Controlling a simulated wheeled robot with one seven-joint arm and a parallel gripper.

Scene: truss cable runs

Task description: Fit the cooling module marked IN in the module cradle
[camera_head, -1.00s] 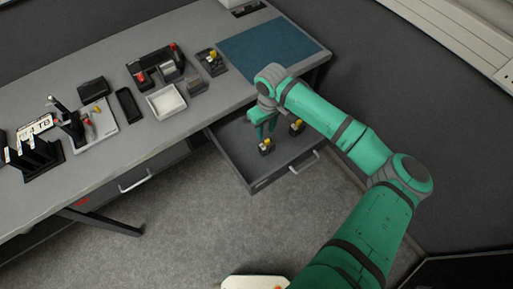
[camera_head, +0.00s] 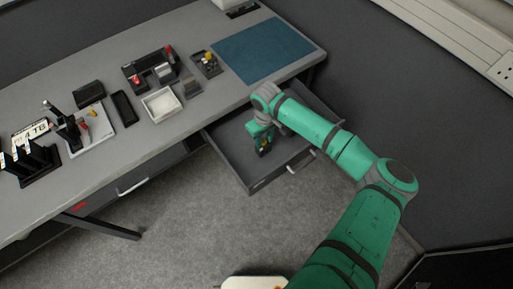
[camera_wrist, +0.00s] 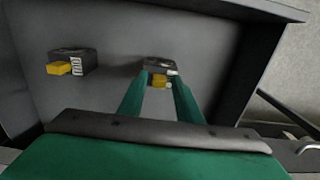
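Two dark modules with yellow tabs are in the open drawer (camera_head: 228,146). In the wrist view one module (camera_wrist: 76,60) stands at the left, and the other module (camera_wrist: 158,64) is at my fingertips. My gripper (camera_wrist: 158,78) is open, with its green fingers on either side of that module's yellow tab; contact is unclear. In the head view my gripper (camera_head: 261,134) is down in the drawer and my arm hides the other module. A small dark holder (camera_head: 198,66) with a yellow-tabbed part is on the bench; it may be the cradle. No IN mark is readable.
The drawer walls stand close around my gripper. On the grey bench are a blue mat (camera_head: 268,50), a white tray (camera_head: 161,104), a black fixture with red parts (camera_head: 140,68) and a black rack (camera_head: 36,165) at the left. The mat is clear.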

